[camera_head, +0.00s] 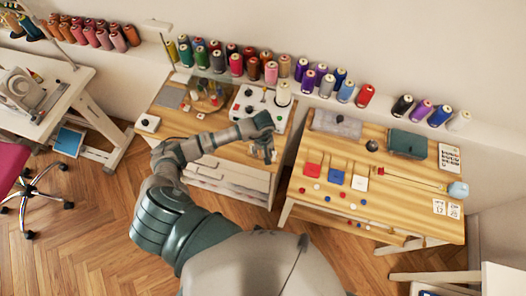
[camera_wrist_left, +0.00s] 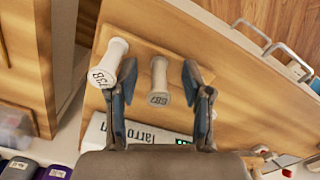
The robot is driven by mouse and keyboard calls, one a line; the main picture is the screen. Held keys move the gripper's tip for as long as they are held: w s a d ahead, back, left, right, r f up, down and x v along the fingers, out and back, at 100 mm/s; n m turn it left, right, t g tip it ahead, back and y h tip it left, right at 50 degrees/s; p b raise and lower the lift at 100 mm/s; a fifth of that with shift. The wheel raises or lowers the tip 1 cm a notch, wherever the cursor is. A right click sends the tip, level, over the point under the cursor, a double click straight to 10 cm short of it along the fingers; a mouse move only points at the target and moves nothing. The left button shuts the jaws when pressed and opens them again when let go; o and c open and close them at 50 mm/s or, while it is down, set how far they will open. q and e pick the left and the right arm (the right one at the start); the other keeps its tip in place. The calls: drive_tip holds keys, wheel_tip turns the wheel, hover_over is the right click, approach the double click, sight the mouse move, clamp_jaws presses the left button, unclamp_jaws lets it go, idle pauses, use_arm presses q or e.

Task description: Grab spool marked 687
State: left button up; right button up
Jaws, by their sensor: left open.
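The spool marked 687 (camera_wrist_left: 159,80) is a pale, narrow-waisted spool on a wooden surface in the left wrist view. My left gripper (camera_wrist_left: 160,70) is open, with one finger on each side of this spool in the picture. Contact cannot be told. A second pale spool (camera_wrist_left: 112,60), its number seeming to read 738, is just left of the left finger. In the head view my left gripper (camera_head: 267,152) is over the front right of the middle table; the marked spools cannot be made out there. My right gripper is not in view.
A white box with dark lettering (camera_wrist_left: 145,132) lies just behind the spools in the wrist view. The middle table (camera_head: 175,121) holds a white machine (camera_head: 262,105). The right table (camera_head: 305,185) carries colored squares and buttons. Thread cones (camera_head: 270,72) line the wall shelf.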

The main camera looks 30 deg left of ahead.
use_arm(q)
drive_tip(key=shift+d, duration=0.2)
drive_tip(key=c, duration=0.7)
drive_tip(key=shift+c, duration=0.6)
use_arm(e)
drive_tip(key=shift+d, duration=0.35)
use_arm(q)
drive_tip(key=shift+a+r, duration=0.1)
drive_tip(key=shift+a, duration=0.1)
